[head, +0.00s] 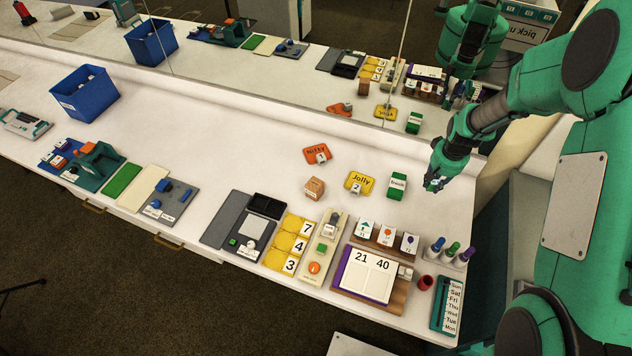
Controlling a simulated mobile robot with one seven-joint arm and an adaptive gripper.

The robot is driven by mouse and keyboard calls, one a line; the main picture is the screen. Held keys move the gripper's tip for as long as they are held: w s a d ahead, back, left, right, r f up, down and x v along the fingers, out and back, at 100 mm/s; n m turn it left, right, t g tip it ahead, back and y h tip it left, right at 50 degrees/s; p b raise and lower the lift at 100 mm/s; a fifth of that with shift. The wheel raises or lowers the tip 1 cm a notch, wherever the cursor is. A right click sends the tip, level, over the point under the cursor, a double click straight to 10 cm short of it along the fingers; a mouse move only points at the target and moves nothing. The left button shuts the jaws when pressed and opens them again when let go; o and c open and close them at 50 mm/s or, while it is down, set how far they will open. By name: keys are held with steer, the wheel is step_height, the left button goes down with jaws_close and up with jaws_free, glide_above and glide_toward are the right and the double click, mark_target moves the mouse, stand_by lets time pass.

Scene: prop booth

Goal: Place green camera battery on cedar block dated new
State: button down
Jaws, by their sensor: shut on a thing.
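My gripper (437,184) is in the head view over the right end of the white table, pointing down. It is shut on a small green thing, which fits the green camera battery; the fingers hide most of it and its details are too small to read. A small wooden block (315,188) with a pale label on its front stands on the table, left of my gripper and apart from it. It fits the cedar block; its label is too small to read. Its top looks bare.
An orange tag (318,154), a yellow tag (359,182) and a green labelled piece (397,185) lie near the block. Number cards, a calendar board (367,275) and pen holders line the front edge. A blue bin (85,95) stands left. A mirror runs behind; the table's middle is clear.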

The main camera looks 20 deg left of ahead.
steer(key=s+a+r+n+p, duration=0.1)
steer(key=s+a+n+p, duration=0.1)
steer(key=s+a+n, duration=0.5)
steer(key=s+a+r+n+g+p, duration=0.1)
steer(key=s+a+n+p, duration=0.2)
steer(key=s+a+n, duration=0.5)
steer(key=shift+s+a+p, duration=0.15)
steer(key=shift+s+a, duration=1.85)
steer(key=shift+a, duration=1.55)
steer(key=shift+s+a+p, duration=0.15)
steer(key=shift+s+a, duration=1.85)
steer(key=shift+a, duration=1.5)
glide_above(314, 184)
steer(key=shift+f, duration=0.75)
steer(key=shift+f, duration=0.1)
steer(key=shift+f, duration=1.65)
steer(key=shift+f, duration=0.2)
